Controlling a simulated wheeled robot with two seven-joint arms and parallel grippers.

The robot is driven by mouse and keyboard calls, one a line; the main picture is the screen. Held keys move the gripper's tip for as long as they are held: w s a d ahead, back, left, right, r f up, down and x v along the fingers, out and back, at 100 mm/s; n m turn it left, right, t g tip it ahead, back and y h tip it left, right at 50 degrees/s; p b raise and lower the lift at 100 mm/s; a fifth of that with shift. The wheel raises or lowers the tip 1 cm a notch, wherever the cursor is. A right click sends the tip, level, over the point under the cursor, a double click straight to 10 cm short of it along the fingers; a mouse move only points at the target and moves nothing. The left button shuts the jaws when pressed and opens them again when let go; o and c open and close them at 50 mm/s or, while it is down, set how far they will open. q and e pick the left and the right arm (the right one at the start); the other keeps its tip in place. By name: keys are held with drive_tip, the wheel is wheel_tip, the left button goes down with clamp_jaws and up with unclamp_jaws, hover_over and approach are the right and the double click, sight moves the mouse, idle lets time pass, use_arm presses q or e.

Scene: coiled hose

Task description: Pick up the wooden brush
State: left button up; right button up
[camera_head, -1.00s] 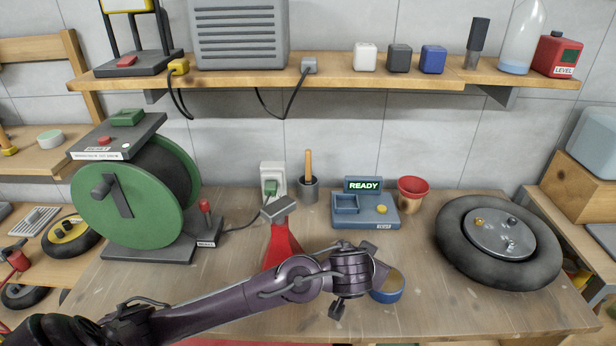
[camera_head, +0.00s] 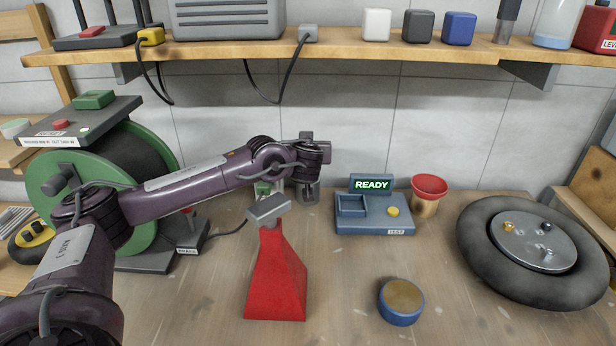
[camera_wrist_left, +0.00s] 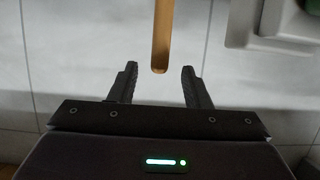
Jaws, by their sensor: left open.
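In the left wrist view, the wooden brush shows as a plain tan wooden handle (camera_wrist_left: 161,38), with its rounded end near the gap between my fingers. My left gripper (camera_wrist_left: 160,82) is open, with one finger on each side of the handle's line; no contact is visible. In the head view my left arm reaches to the back of the bench, and its wrist (camera_head: 311,153) covers the spot where the brush stands in its grey cup. The brush cannot be made out there. My right gripper is not in view.
A red tapered stand (camera_head: 276,280) is in front of the wrist. A blue READY device (camera_head: 374,213) and a red-rimmed pot (camera_head: 428,193) stand right of it. The shelf (camera_head: 340,47) runs above.

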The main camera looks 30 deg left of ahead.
use_arm(q)
drive_tip(key=x, duration=0.5)
drive_tip(key=shift+w+f, duration=0.1)
clamp_jaws()
